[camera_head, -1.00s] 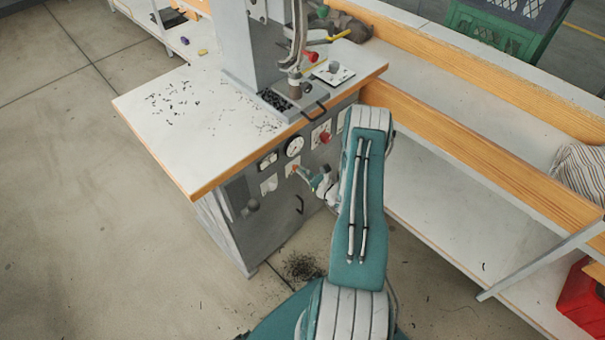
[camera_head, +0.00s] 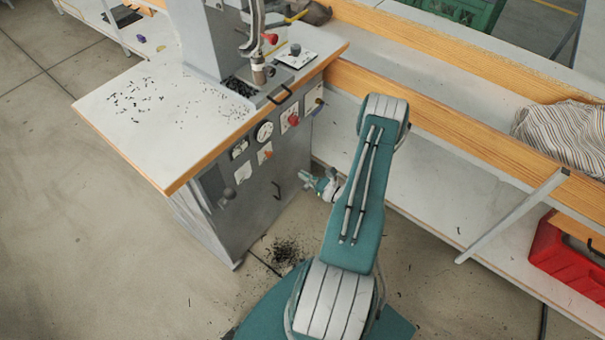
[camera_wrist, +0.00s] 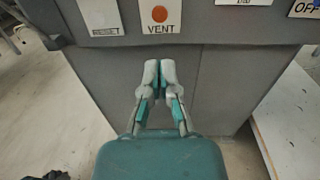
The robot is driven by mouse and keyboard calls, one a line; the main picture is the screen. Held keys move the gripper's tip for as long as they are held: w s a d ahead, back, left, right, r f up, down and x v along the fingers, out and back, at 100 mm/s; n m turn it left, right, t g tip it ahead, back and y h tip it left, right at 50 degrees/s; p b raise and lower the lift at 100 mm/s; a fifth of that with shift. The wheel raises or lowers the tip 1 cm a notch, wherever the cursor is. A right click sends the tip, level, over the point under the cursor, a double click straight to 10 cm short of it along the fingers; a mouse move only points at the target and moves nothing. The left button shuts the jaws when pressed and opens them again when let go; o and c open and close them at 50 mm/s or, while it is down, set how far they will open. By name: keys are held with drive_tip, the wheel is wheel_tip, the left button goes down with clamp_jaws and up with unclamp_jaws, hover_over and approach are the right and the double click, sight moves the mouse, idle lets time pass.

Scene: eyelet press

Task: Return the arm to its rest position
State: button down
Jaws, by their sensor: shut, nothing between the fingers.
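My gripper (camera_head: 306,179) shows in the head view beside my teal arm, in front of the grey control face of the press cabinet (camera_head: 233,208). In the wrist view my gripper (camera_wrist: 159,70) is shut, its fingertips together with nothing between them. It points at the cabinet front (camera_wrist: 225,85), just below the orange VENT button (camera_wrist: 159,14). I cannot tell from these views how much space lies between the fingertips and the cabinet. The arm is bent, with its upper link rising from the base and the gripper end hanging to the left of it.
The eyelet press (camera_head: 205,40) stands on a white, wood-edged table top (camera_head: 120,105) with scattered black bits. A long bench with wooden rails (camera_head: 440,115) runs to the right. A red crate (camera_head: 565,255) and striped cloth (camera_head: 565,135) are at the right. Floor at left is clear.

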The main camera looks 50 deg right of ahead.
drive_tip(key=shift+d+f, duration=0.1)
drive_tip(key=shift+d, duration=0.2)
drive_tip(key=w+a+r+n+g+y, duration=0.3)
drive_tip(key=a+r+n+g+y, duration=0.25)
drive_tip(key=a+r+n, duration=0.5)
drive_tip(key=w+a+r+n+g+y, duration=0.35)
drive_tip(key=a+r+n+g, duration=0.35)
drive_tip(key=r, duration=0.6)
drive_tip(key=s+a+r+n+h, duration=0.5)
drive_tip(key=s+a+r+n, duration=0.1)
drive_tip(key=s+r+n, duration=0.2)
drive_tip(key=s+a+r+n+h, duration=0.6)
drive_tip(key=s+r+n, duration=0.3)
drive_tip(key=r, duration=0.2)
drive_tip(key=shift+a+h, duration=0.3)
drive_tip(key=shift+a, duration=0.15)
drive_tip(key=shift+s, duration=0.1)
